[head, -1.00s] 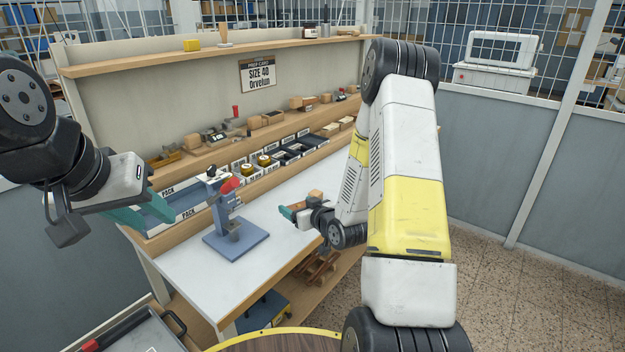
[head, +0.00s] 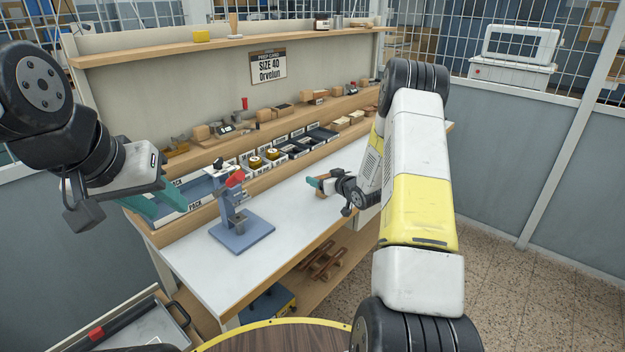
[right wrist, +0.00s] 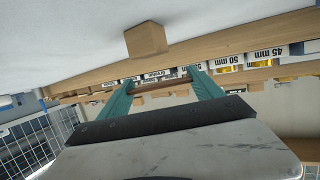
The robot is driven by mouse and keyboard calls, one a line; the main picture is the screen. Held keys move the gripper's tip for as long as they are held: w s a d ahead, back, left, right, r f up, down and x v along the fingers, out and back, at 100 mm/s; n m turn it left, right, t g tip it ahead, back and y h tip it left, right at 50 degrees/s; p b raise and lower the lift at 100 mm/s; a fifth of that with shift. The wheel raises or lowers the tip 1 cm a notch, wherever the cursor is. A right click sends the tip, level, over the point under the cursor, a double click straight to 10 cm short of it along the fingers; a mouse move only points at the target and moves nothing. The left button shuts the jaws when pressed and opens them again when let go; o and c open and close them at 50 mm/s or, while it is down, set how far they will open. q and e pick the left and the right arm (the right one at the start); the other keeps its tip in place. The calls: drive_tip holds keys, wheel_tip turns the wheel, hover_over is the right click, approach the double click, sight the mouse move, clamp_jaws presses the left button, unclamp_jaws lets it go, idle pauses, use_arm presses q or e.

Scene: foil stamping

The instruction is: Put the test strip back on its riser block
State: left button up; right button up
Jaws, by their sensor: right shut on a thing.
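My right gripper (head: 313,183) is above the white worktop, right of the blue stamping press. In the right wrist view, its teal fingers (right wrist: 165,86) are shut on a thin brown strip (right wrist: 160,85), which spans between the fingertips. The wooden riser block (right wrist: 146,40) stands on the worktop in that view, apart from the strip. In the head view the block (head: 320,194) is mostly hidden by the right gripper. My left gripper (head: 160,206) hangs at the left by the bench; its finger gap is not clear.
The blue press (head: 243,236) with its red knob stands on the white worktop (head: 200,268). Behind it are black label bins (head: 297,150) and a wooden shelf (head: 200,158) with several small blocks. The worktop between press and right gripper is clear.

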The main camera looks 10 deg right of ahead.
drive_tip(key=shift+w+d+f, duration=0.1)
drive_tip(key=shift+f, duration=0.8)
drive_tip(key=shift+w+d+f, duration=0.1)
drive_tip(key=shift+f, duration=0.75)
drive_tip(key=shift+f, duration=0.1)
drive_tip(key=o, duration=1.4)
drive_tip(key=shift+a, duration=0.1)
drive_tip(key=shift+o, duration=0.2)
